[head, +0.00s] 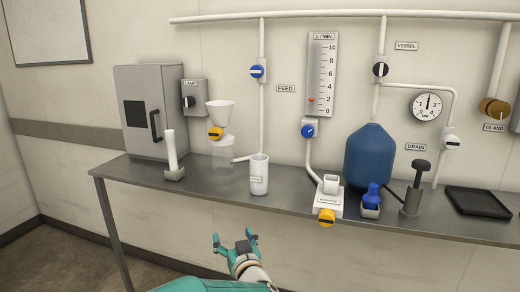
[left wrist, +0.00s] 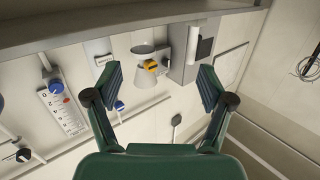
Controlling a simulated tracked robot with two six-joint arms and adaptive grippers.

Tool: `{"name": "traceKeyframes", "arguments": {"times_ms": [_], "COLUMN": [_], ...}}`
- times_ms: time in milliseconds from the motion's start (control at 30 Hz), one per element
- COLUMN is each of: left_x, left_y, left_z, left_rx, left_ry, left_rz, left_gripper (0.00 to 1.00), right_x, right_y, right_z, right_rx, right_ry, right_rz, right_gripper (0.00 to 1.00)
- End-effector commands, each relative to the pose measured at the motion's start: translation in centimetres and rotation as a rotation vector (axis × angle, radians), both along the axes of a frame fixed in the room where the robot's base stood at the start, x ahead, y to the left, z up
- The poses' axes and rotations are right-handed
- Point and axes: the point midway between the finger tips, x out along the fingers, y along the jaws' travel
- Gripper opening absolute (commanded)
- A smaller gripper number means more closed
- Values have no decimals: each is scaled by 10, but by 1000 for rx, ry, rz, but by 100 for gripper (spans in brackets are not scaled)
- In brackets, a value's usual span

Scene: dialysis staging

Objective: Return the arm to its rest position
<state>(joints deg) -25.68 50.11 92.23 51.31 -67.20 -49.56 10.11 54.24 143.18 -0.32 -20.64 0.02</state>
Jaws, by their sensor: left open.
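My left gripper (head: 236,243) is open and empty, low in front of the bench's front edge in the head view. Its arm comes in from the bottom of that view. In the left wrist view both fingers of the left gripper (left wrist: 160,88) are spread apart with nothing between them. Beyond them that view shows the wall fittings, the funnel with its orange valve (left wrist: 151,65) and the grey cabinet (left wrist: 188,62). My right gripper shows in neither view.
The grey bench (head: 220,189) runs across the head view. On it stand a cabinet (head: 150,128), a white cup (head: 259,177), a blue vessel (head: 369,158), a hand pump (head: 414,190) and a black tray (head: 478,203). The floor (head: 70,262) at left is clear.

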Motion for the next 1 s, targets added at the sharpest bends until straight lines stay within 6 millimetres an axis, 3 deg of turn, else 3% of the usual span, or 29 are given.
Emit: {"name": "traceKeyframes", "arguments": {"times_ms": [167, 267, 367, 500, 600, 700, 800, 1000], "left_x": [0, -9, -32, -89, -144, -206, -263, -349], "left_y": [59, 96, 128, 150, 147, 133, 112, 71], "left_z": [-54, -103, -167, -256, -308, -346, -366, -373], "left_rx": [48, 79, 74, -11, -116, -242, -357, -526], "left_ry": [98, 198, 332, 544, 703, 861, 1001, 1221], "left_rz": [52, 48, 5, -93, -173, -250, -316, -412], "left_gripper": [81, 81, 81, 81, 81, 81, 81, 81], "right_x": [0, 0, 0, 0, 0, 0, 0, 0], "right_y": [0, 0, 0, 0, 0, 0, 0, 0], "right_z": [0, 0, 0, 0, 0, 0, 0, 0], "right_rx": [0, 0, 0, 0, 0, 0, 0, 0], "right_ry": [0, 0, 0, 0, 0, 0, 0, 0], "right_rz": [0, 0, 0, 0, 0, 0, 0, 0], "right_gripper": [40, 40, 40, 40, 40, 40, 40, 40]}}
